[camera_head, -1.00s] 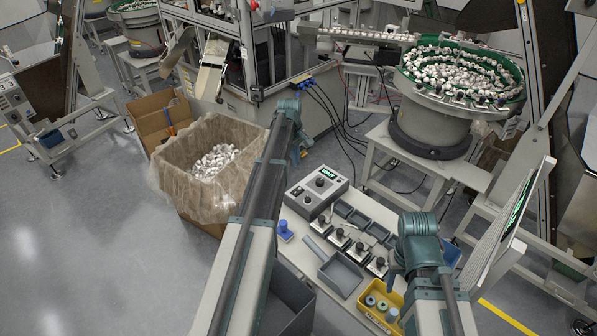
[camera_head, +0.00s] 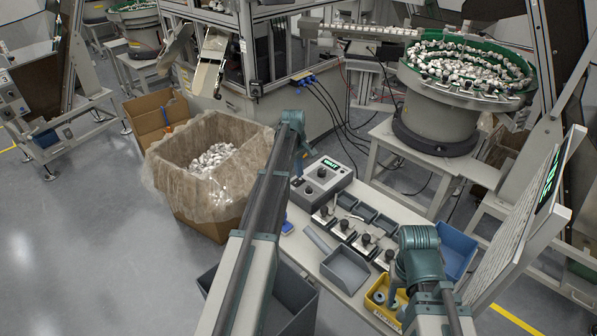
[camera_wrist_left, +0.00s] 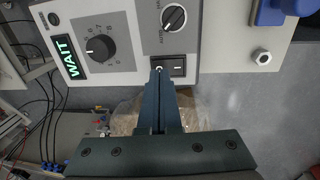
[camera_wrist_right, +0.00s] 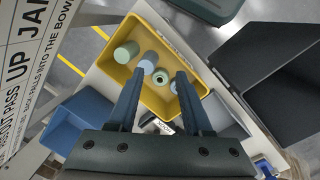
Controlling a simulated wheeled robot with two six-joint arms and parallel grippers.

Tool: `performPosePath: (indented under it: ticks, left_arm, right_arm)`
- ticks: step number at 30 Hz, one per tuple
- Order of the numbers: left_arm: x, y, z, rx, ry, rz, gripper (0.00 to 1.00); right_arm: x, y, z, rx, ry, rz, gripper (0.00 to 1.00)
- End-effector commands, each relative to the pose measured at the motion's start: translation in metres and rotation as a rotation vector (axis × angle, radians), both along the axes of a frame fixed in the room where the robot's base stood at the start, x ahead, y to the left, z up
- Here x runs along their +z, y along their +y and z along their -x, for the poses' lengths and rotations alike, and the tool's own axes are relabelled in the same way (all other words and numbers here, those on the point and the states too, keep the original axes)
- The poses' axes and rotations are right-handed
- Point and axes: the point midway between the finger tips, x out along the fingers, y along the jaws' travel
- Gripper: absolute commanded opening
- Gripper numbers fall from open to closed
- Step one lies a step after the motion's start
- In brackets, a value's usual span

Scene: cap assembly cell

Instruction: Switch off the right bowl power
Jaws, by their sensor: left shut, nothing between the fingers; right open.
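The grey control box (camera_head: 322,184) with a lit WAIT display stands below and left of the right bowl feeder (camera_head: 465,72), which is full of white parts. In the left wrist view the box face shows a numbered dial (camera_wrist_left: 100,48), a selector knob (camera_wrist_left: 174,17) and a black rocker switch (camera_wrist_left: 178,66). My left gripper (camera_wrist_left: 160,72) is shut and empty, its tips over the rocker's left part; whether they touch it I cannot tell. My right gripper (camera_wrist_right: 156,76) is open and empty above a yellow bin (camera_wrist_right: 185,45) holding several small cylinders.
The white bench carries grey trays (camera_head: 345,270), black-knobbed fixtures (camera_head: 362,243) and a blue bin (camera_head: 457,252). A large signboard (camera_head: 525,215) stands at the right. A lined carton (camera_head: 185,180) of white parts is at the left. Cables run behind the box.

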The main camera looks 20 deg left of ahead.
Motion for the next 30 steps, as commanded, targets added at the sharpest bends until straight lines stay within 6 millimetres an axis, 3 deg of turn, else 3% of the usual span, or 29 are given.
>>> performPosePath:
  ticks: [1, 5, 30]
  left_arm:
    - [-0.011, 0.000, -0.001, 0.000, 0.000, 0.000, 0.00]
    - [-0.017, -0.001, -0.002, 0.000, 0.000, 0.000, 0.00]
    - [-0.020, -0.001, -0.001, 0.000, 0.001, 0.001, 0.00]
  right_arm:
    - [-0.011, 0.000, 0.000, 0.000, 0.000, 0.000, 0.50]
    - [-0.017, 0.000, 0.000, 0.000, 0.000, 0.000, 0.50]
    - [-0.020, 0.000, 0.000, 0.000, 0.000, 0.000, 0.50]
